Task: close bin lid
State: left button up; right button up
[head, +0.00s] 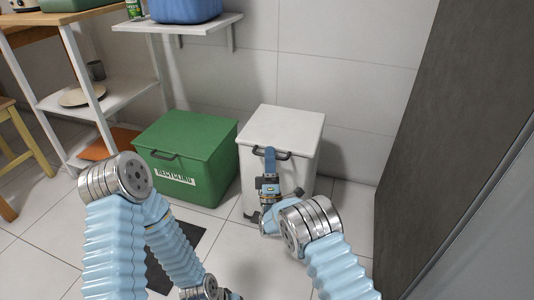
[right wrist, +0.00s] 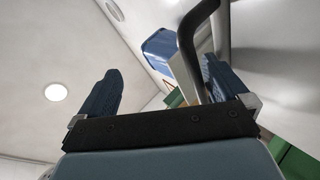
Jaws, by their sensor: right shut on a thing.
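The white bin (head: 312,166) stands on the tiled floor against the wall. Its white lid (head: 283,123) lies flat across the top, and I cannot tell whether a thin gap is left under its front edge. A dark bar handle (head: 285,156) is on the lid's front; it also shows in the right wrist view (right wrist: 186,40). My right gripper (head: 270,157) reaches up from below and is shut on the handle; its fingers show in the right wrist view (right wrist: 163,92). My left arm hangs low at the left, its gripper cut off by the bottom edge.
A green recycling bin (head: 187,150) with its lid down stands close on the left. A shelf rack (head: 90,107) is farther left, and a wall shelf (head: 185,24) holds a blue box. A dark panel (head: 450,110) bounds the right side.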

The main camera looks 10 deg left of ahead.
notch_tip(320, 180, down, 8)
jog(key=s+d+n+g, duration=0.1)
jog(key=s+d+g, duration=0.1)
jog(key=shift+d+f, duration=0.15)
jog(key=shift+d, duration=0.2)
jog(key=shift+s+d+f, duration=0.35)
jog(key=shift+d+f, duration=0.1)
jog(key=c, duration=1)
jog(key=shift+s+d+f, duration=0.25)
jog(key=shift+f, duration=0.5)
jog(key=shift+s+d+f, duration=0.2)
jog(key=shift+d+f, duration=0.05)
jog(key=shift+f, duration=0.45)
jog(key=shift+r, duration=0.15)
